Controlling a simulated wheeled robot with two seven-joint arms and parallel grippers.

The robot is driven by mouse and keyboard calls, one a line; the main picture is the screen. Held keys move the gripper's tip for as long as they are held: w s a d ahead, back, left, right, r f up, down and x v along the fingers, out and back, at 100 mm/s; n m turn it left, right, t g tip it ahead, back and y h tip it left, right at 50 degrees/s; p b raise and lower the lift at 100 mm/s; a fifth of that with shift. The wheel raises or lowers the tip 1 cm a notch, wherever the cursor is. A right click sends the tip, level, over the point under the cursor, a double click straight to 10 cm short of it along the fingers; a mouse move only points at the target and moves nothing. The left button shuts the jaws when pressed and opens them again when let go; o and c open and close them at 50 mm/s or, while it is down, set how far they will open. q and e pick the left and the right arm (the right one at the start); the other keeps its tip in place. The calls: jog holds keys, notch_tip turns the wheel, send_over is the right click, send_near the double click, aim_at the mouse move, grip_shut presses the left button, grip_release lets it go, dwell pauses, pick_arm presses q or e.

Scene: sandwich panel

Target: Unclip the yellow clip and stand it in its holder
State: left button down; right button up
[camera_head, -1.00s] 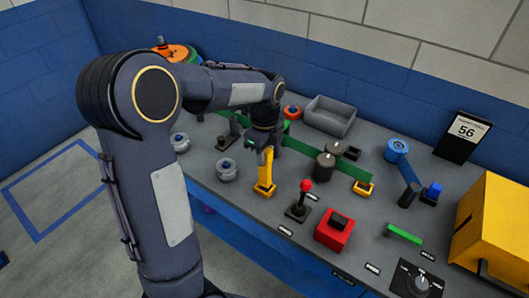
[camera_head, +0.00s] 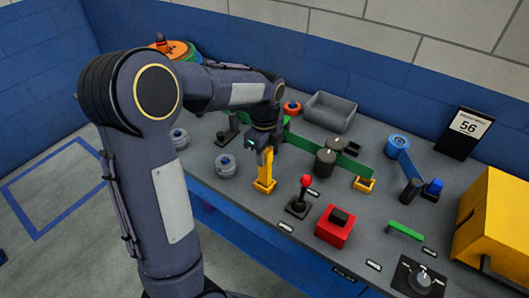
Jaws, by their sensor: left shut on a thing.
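My left gripper (camera_head: 264,147) points down over the bench and is shut on the yellow clip (camera_head: 265,168). The clip stands upright under the jaws, and its lower end reaches a yellow base (camera_head: 264,186) on the bench. I cannot tell whether the clip touches this base or sits inside it. A second small yellow holder (camera_head: 364,185) with a dark opening stands to the right, beside the green strip (camera_head: 348,165). My right gripper is out of view.
On the bench (camera_head: 265,209) a red-knobbed lever (camera_head: 305,190) and a red box (camera_head: 335,227) stand right of the clip. Two dark cylinders (camera_head: 326,160) stand behind them. A grey bin (camera_head: 329,111) is at the back, and a large yellow box (camera_head: 497,225) at the right.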

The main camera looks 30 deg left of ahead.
pick_arm(q)
jog(key=shift+f+b, duration=0.3)
jog(key=shift+f, duration=0.35)
jog(key=c, duration=1.1)
grip_release()
jog(key=shift+r, duration=0.1)
notch_tip(320, 180, up, 7)
jog(key=p, duration=0.6)
